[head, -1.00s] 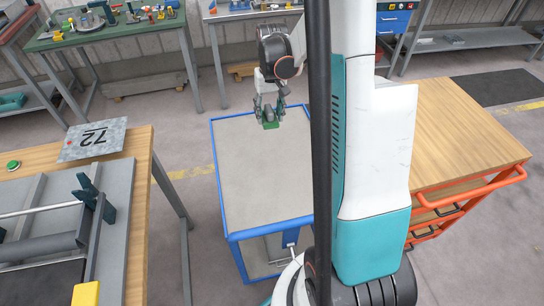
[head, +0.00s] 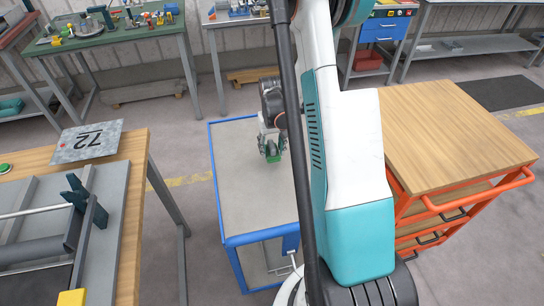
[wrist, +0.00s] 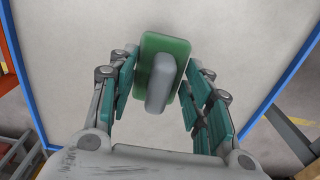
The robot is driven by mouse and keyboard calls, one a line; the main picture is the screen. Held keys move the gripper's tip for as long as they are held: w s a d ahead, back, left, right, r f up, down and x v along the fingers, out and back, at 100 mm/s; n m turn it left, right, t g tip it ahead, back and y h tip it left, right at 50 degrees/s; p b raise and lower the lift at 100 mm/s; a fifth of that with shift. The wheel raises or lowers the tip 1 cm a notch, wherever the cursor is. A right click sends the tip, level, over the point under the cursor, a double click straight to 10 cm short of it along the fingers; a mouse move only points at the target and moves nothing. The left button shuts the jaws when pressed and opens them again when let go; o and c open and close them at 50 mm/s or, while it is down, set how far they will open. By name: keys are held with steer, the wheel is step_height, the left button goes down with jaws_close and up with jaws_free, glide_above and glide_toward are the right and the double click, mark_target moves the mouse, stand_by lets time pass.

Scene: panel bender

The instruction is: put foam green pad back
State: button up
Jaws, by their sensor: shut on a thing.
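The foam green pad (wrist: 181,47) is a small green block with a grey raised grip on it. In the head view the pad (head: 274,160) hangs under my gripper (head: 271,153), over the blue-framed grey table (head: 245,205). In the wrist view my gripper (wrist: 160,85) has its green-lined fingers on both sides of the pad and is shut on it. The pad's underside is hidden, and I cannot tell its exact height above the top.
The grey tabletop is otherwise bare. A wooden bench with a machine (head: 85,225) and a plate marked 72 (head: 88,142) stands left. An orange-framed wooden cart (head: 450,135) stands right. Benches with tools (head: 110,32) line the back wall.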

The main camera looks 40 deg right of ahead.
mark_target(272, 154)
steer(key=shift+f+b, duration=0.55)
steer(key=shift+f, duration=1.45)
steer(key=shift+c, duration=0.3)
steer(key=o, duration=1)
steer(key=shift+r, duration=0.15)
step_height(272, 154, up, 12)
steer(key=p, duration=0.3)
steer(key=shift+p, duration=0.3)
